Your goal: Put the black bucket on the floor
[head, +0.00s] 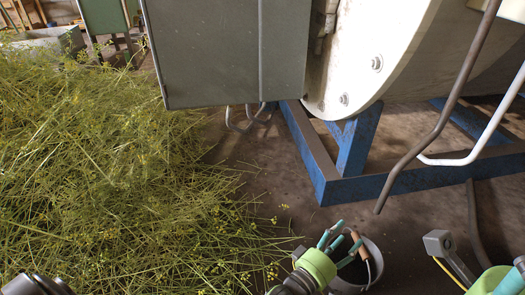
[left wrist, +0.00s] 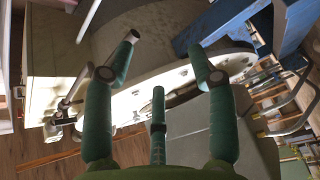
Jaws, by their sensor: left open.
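A dark bucket (head: 374,270) with a pale rim and a wooden grip on its wire handle shows at the bottom of the head view. Its lower part is cut off by the picture edge, so what it stands on is hidden. My left gripper (head: 340,243), green with teal fingers, is open and overlaps the bucket's left side and mouth. I cannot tell whether it touches the bucket. In the left wrist view its three spread fingers (left wrist: 160,75) hold nothing, and no bucket shows. My right gripper (head: 508,280) is partly in view at the bottom right corner.
A big heap of cut herbs (head: 110,170) covers the floor at left. A grey cabinet (head: 215,50) and a pale drum (head: 370,55) stand behind, above a blue frame (head: 350,188). A bent pipe (head: 440,120) hangs at right. Bare brown floor (head: 270,180) lies between heap and frame.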

